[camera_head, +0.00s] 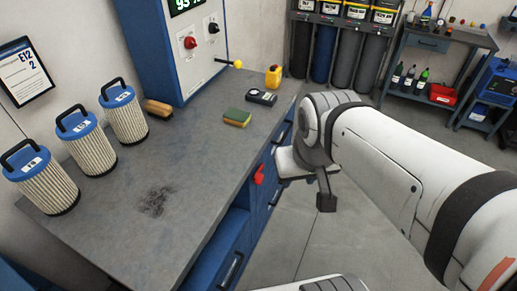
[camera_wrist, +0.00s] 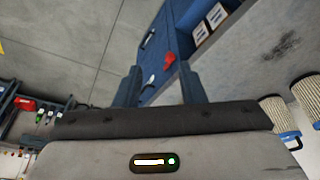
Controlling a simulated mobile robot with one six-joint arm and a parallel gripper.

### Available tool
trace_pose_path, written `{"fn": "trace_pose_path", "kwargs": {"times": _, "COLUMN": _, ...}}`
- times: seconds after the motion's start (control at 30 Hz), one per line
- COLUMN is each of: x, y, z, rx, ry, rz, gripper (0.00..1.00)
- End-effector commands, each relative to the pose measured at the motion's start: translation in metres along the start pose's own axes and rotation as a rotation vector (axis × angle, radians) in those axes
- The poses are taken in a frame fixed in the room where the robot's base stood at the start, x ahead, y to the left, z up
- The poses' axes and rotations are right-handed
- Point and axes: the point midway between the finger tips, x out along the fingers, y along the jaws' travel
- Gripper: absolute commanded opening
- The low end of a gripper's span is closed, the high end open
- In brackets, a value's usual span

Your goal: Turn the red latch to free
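The red latch (camera_head: 259,174) sits on the blue front of the workbench, just below the top's edge, in the head view. In the wrist view the red latch (camera_wrist: 169,58) shows ahead, between and a little beyond the two fingers. My gripper (camera_head: 305,188) is to the right of the latch in the head view, out over the floor and apart from it. In the wrist view my gripper (camera_wrist: 158,72) has its dark fingers spread with nothing between them. The latch's exact turn angle is too small to tell.
The grey workbench top (camera_head: 185,205) carries blue-lidded filters (camera_head: 90,148), a sponge (camera_head: 237,117), a black meter (camera_head: 262,97) and a yellow bottle (camera_head: 273,77). A blue-and-white cabinet (camera_head: 165,60) stands at the back. Open floor (camera_head: 310,235) lies right of the bench.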

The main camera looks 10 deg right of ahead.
Motion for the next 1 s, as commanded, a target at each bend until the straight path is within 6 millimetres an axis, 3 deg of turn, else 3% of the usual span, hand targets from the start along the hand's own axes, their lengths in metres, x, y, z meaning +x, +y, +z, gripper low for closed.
{"fn": "trace_pose_path", "kwargs": {"times": 0.17, "x": 0.003, "y": 0.000, "z": 0.001, "rx": 0.007, "ry": -0.007, "rz": -0.004, "gripper": 0.44}}
{"fn": "trace_pose_path", "kwargs": {"times": 0.27, "x": 0.021, "y": -0.004, "z": 0.005, "rx": 0.055, "ry": -0.052, "rz": -0.035, "gripper": 0.52}}
{"fn": "trace_pose_path", "kwargs": {"times": 0.4, "x": 0.073, "y": -0.020, "z": 0.016, "rx": 0.219, "ry": -0.201, "rz": -0.152, "gripper": 0.63}}
{"fn": "trace_pose_path", "kwargs": {"times": 0.63, "x": 0.174, "y": -0.051, "z": 0.012, "rx": 0.681, "ry": -0.519, "rz": -0.465, "gripper": 0.63}}
{"fn": "trace_pose_path", "kwargs": {"times": 0.83, "x": 0.257, "y": -0.055, "z": -0.025, "rx": 1.101, "ry": -0.722, "rz": -0.782, "gripper": 0.63}}
{"fn": "trace_pose_path", "kwargs": {"times": 1.0, "x": 0.333, "y": -0.025, "z": -0.066, "rx": 1.448, "ry": -0.813, "rz": -1.074, "gripper": 0.63}}
